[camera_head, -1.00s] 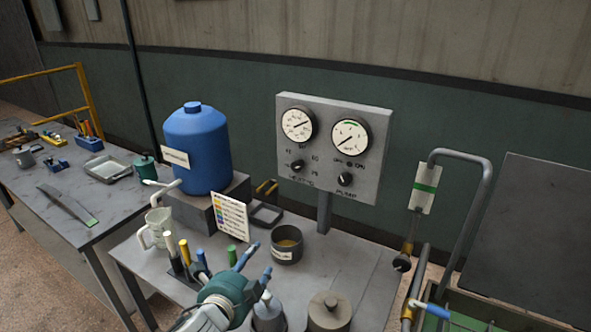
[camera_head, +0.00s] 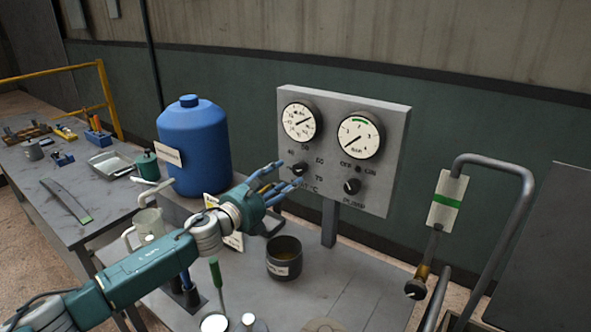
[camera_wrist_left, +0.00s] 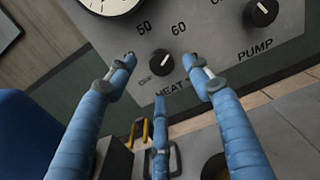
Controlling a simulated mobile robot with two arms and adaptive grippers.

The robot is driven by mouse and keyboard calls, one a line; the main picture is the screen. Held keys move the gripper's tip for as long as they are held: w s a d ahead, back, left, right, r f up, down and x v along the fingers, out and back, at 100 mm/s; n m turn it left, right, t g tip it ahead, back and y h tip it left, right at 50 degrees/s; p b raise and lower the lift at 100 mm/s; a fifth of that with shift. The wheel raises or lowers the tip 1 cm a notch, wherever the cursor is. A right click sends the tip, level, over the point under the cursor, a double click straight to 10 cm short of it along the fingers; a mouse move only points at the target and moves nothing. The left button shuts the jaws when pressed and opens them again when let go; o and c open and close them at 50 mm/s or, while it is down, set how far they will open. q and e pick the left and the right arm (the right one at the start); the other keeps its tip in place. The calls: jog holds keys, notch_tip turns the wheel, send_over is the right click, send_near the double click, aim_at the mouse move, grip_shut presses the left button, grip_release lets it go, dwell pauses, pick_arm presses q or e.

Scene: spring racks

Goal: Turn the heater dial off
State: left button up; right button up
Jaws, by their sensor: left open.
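The heater dial (camera_head: 299,169) is a small black knob on the grey control panel (camera_head: 293,208), below the left gauge, with numbers around it. My left gripper (camera_head: 289,174) is open and empty just in front of it, with blue fingers pointing at the panel. In the left wrist view the heater dial (camera_wrist_left: 162,63) sits between the two upper fingertips, with a third finger below. I cannot tell whether any finger touches it. Part of its lettering is hidden behind the fingers. My right gripper is not in view.
The pump dial (camera_head: 352,186) is close to the right on the same panel. A blue tank (camera_head: 193,147) stands left of the panel. A dark cup (camera_head: 284,259) stands on the table below my gripper. A bent pipe (camera_head: 497,160) rises at the right.

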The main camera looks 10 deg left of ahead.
aim_at(297, 171)
pick_arm(q)
jog(key=x, duration=0.3)
jog(key=shift+w+d+f, duration=0.1)
jog(key=shift+w+d, duration=0.1)
jog(key=shift+w, duration=0.15)
jog(key=shift+x, duration=0.75)
jog(key=shift+w+p, duration=0.2)
jog(key=shift+p, duration=0.1)
jog(key=shift+w, duration=0.15)
jog(key=c, duration=1.1)
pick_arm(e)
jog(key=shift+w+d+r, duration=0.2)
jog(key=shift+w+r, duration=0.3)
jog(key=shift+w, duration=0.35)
